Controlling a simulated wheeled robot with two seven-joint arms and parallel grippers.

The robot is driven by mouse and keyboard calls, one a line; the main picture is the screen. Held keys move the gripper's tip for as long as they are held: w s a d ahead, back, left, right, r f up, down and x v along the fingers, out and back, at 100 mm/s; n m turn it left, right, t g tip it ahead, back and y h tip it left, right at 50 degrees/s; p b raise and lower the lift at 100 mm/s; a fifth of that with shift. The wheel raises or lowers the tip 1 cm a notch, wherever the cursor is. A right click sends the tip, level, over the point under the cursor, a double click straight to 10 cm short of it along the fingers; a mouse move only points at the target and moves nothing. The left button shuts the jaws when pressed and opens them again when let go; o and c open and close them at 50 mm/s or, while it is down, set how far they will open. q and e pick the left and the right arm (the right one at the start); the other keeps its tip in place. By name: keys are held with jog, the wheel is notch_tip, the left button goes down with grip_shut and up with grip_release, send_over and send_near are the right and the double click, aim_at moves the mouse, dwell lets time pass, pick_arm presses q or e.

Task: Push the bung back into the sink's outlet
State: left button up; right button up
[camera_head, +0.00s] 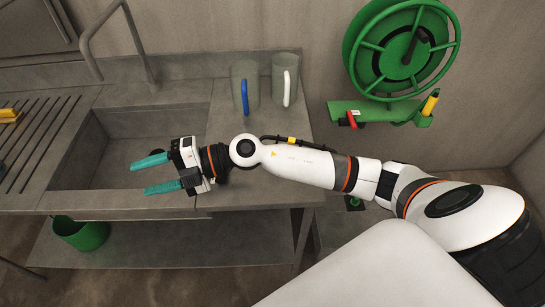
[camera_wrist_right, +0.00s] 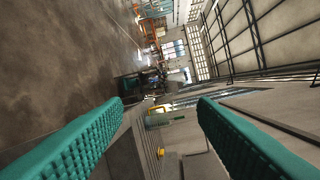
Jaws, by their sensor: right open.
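The grey sink (camera_head: 108,166) is a rectangular basin set in the counter at the left of the head view. I see no bung and cannot make out the outlet; my right gripper and forearm cover the basin's right part. My right gripper (camera_head: 140,177) is over the basin, its two teal fingers apart, pointing left, with nothing between them. In the right wrist view the same gripper (camera_wrist_right: 161,104) has its fingers wide apart and looks out along the room. My left gripper is not in view.
A grey tap (camera_head: 153,75) arches behind the basin. A yellow object (camera_head: 9,116) lies by the grooved drainer (camera_head: 42,135). A green bucket (camera_head: 83,236) sits below.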

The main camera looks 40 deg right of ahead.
jog(key=w+d+f+n+g+h, duration=0.1)
jog(key=w+d+f+g+h, duration=0.1)
jog(key=d+f+h, duration=0.45)
jog(key=w+d+f+n+g+h, duration=0.1)
jog(key=d+f+g+h, duration=0.2)
jog(key=d, duration=0.6)
jog(key=d+h, duration=0.2)
jog(key=d, duration=0.3)
jog(key=d+m+h, duration=0.1)
jog(key=d+h, duration=0.1)
jog(key=d, duration=0.3)
jog(key=d+h, duration=0.2)
jog(key=d, duration=0.3)
jog(key=shift+w+d+r+m+g+h, duration=0.25)
jog(key=shift+w+d+m+g+h, duration=0.05)
jog(key=shift+d+m+h, duration=0.1)
jog(key=shift+d+f, duration=0.1)
jog(key=shift+f, duration=0.05)
notch_tip(320, 180, down, 10)
jog(key=b, duration=0.7)
jog(key=shift+r, duration=0.2)
jog(key=shift+c, duration=0.5)
grip_shut()
